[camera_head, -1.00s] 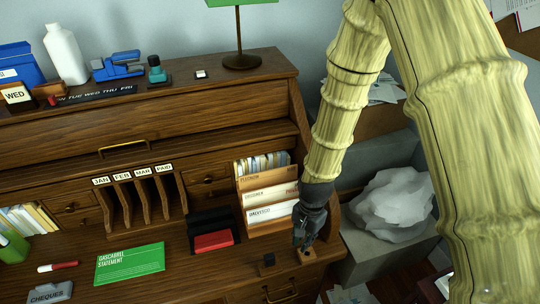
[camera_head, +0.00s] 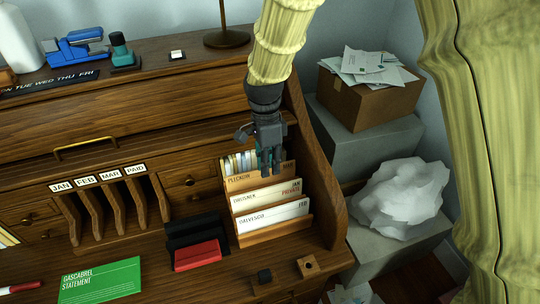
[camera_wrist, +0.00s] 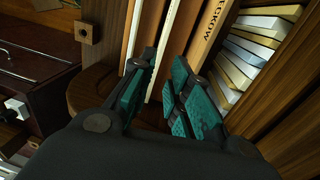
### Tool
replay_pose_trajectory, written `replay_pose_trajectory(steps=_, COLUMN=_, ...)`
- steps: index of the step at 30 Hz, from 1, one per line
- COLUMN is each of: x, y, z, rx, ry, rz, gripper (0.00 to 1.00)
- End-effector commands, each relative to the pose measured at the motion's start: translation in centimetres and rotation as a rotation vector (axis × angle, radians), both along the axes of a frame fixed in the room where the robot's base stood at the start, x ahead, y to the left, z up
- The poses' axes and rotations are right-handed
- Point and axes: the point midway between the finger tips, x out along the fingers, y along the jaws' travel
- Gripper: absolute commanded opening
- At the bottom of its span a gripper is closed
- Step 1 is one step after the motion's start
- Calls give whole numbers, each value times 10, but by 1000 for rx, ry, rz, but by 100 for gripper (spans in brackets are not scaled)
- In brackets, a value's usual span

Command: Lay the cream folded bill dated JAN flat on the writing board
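In the head view a tiered wooden rack (camera_head: 265,237) holds upright papers. The middle one, a pale paper (camera_head: 268,196), seems to read JAN, with red lettering below. In front is a white paper (camera_head: 272,217) that seems to read FEB. Behind is a tan one (camera_head: 255,177) marked PLECKOW. My gripper (camera_head: 270,168) points down over the rack's back tiers, covering part of the tan paper. In the wrist view its teal-padded fingers (camera_wrist: 163,95) are apart, with paper edges beyond them; nothing is clearly held. The writing board (camera_head: 190,285) is the desk's front surface.
A green statement (camera_head: 100,281) lies on the board at left. A red pad in a black holder (camera_head: 197,255), a small black block (camera_head: 264,276) and a wooden block (camera_head: 308,266) sit near the rack. The desk's curved side (camera_head: 322,185) rises right of it.

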Motion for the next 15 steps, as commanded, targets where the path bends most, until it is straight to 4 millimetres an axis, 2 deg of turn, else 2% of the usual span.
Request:
replay_pose_trajectory(steps=9, x=-7, y=-2, z=-47, rx=0, ry=3, rz=1, gripper=18)
replay_pose_trajectory(steps=15, x=-9, y=-4, z=-69, rx=1, ry=1, rz=-1, gripper=18)
